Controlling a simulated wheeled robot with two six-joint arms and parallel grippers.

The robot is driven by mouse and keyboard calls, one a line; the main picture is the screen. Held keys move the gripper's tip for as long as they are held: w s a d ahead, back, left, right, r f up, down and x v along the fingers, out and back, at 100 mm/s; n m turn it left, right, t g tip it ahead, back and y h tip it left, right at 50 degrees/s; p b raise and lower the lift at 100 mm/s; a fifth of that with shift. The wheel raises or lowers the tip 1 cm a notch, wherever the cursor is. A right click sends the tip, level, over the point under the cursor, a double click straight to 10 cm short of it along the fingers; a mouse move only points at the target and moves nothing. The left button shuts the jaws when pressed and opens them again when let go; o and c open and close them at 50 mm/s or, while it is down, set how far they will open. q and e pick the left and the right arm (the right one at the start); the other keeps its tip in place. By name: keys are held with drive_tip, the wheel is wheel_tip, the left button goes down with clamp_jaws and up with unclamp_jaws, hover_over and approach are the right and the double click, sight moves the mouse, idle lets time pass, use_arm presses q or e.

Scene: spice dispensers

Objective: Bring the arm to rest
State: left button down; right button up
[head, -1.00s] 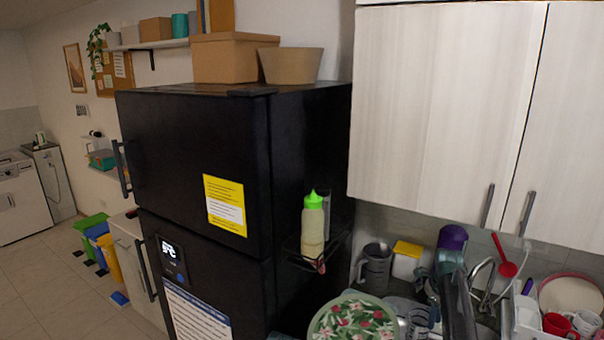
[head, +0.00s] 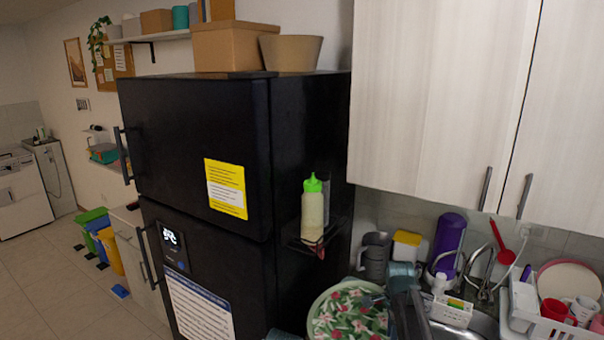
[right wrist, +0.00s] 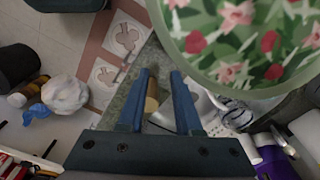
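My right gripper (right wrist: 160,74) shows two blue fingers apart with nothing held between them. A small tan thing shows through the gap, beyond the fingers. In the head view my right arm (head: 408,310) comes up from the bottom, right of a round floral tray (head: 340,312) with a green rim. The tray also fills the upper right of the right wrist view (right wrist: 245,45), to the right of the fingertips; I cannot tell if they touch. My left gripper is not in view.
A black fridge (head: 195,130) stands left of the counter, with a green-capped bottle (head: 313,210) in its side rack. A grey mug (head: 374,258), a purple container (head: 450,238), a faucet (head: 482,275) and a dish rack (head: 530,305) crowd the right. White cupboards (head: 430,90) hang above.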

drive_tip(key=s+a+f+n+b, duration=0.3)
drive_tip(key=s+a+n, duration=0.7)
drive_tip(key=s+n, duration=0.1)
drive_tip(key=s+a+f+n+b, duration=0.3)
drive_tip(key=s+a+n, duration=0.6)
drive_tip(key=s+n, duration=0.2)
drive_tip(key=shift+a+f+h, duration=0.35)
drive_tip(key=shift+h, duration=0.05)
drive_tip(key=shift+w, duration=0.1)
